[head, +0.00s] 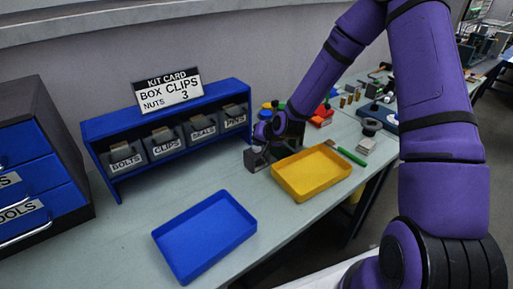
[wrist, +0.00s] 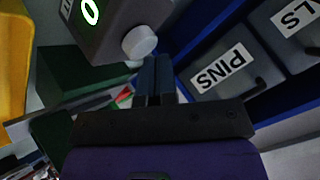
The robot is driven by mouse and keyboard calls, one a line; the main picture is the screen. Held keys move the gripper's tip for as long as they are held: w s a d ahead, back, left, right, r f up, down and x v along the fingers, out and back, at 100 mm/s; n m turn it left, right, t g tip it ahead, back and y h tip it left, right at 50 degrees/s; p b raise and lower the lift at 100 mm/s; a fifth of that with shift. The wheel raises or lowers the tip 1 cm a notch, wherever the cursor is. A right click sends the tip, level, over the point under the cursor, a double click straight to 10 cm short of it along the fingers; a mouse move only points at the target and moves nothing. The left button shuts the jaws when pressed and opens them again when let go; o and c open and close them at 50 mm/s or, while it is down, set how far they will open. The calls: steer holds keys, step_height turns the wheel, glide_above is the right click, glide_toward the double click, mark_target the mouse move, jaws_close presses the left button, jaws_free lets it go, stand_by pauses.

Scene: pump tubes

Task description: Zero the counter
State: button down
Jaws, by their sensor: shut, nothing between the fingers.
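The counter (wrist: 115,25) is a dark grey box at the top of the wrist view. Its lit green display (wrist: 90,11) shows a 0; the rest of the face is cut off by the frame edge. A round white knob (wrist: 139,42) sticks out of its side. My gripper (wrist: 155,64) is shut and empty, with its fingertips right beside the knob; I cannot tell whether they touch it. In the head view the counter (head: 257,160) stands on the bench between the blue rack and the yellow tray, with my gripper (head: 262,135) just above it.
The blue rack (head: 163,123) with labelled bins is close to my gripper; its PINS bin (wrist: 225,72) shows in the wrist view. A yellow tray (head: 312,172) lies at right and a blue tray (head: 205,235) in front. Bench between blue tray and rack is clear.

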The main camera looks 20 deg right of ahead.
steer(key=shift+r, duration=0.6)
steer(key=shift+r, duration=2.5)
